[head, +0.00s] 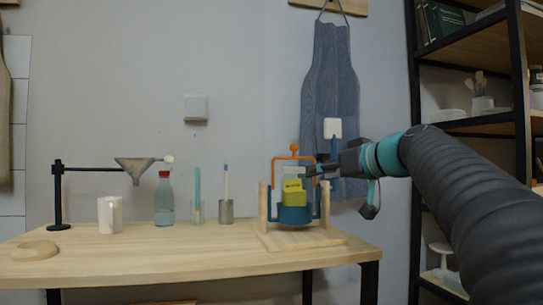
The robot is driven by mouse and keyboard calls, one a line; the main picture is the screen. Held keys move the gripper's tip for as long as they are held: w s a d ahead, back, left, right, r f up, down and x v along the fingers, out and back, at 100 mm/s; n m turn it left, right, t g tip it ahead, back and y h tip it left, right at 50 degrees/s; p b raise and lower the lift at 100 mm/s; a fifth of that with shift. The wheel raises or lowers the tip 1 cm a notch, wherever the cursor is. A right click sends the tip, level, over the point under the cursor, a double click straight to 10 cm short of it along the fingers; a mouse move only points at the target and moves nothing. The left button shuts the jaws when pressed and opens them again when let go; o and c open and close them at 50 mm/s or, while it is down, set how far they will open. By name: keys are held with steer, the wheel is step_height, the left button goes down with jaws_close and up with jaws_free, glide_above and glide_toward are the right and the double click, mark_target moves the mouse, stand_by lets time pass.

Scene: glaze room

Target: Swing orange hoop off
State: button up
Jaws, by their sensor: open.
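The orange hoop (294,158) stands upright as a squared arch over a blue pot (295,214), with a round orange knob at its top. The pot sits between wooden posts on a wooden stand (300,240) at the table's right end. A yellow-green block or packet (292,191) and a pale piece show inside the hoop, above the pot. My gripper (322,170) is open, just right of the hoop's right side. I cannot tell whether a finger touches the hoop. The gripper and a dark blue upright part overlap there.
On the wooden table (150,262) stand a white cup (110,214), a red-capped bottle (164,198), a glass holder (197,211), a metal cup (226,211) and a funnel (135,168) on a black stand. An apron (329,100) hangs behind; shelves (470,120) stand right.

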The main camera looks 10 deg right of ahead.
steer(key=n+t+y, duration=0.2)
glide_toward(297, 147)
steer(key=p+x, duration=0.3)
steer(key=x, duration=0.8)
steer(key=shift+w, duration=0.15)
jaws_close()
